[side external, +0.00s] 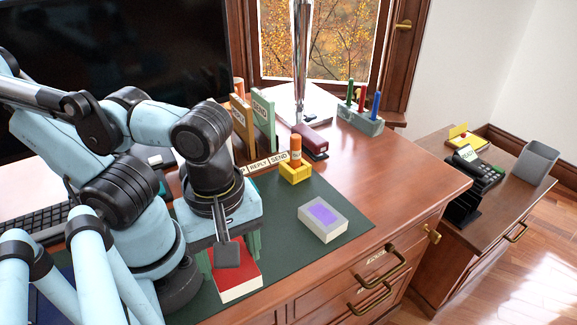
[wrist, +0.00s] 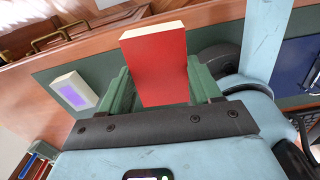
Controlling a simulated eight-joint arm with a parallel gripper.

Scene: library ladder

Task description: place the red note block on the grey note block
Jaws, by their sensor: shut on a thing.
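The red note block (side external: 236,277), with pale page sides, is at the near part of the green desk mat. My gripper (side external: 233,254) points down with its green fingers on either side of the block, shut on it. The wrist view shows the red block (wrist: 158,68) between the two fingers. I cannot tell whether it touches the mat. The grey note block (side external: 323,219), pale with a purple patch on top, lies flat on the mat to the right, apart from the gripper. It also shows at the left of the wrist view (wrist: 73,93).
The green mat (side external: 345,194) is bare around the grey block. Behind stand a yellow holder (side external: 295,172) with an orange stick, a dark red stapler (side external: 311,142), upright signs (side external: 263,122) and a pen stand (side external: 360,121). The desk's front edge is close to the red block.

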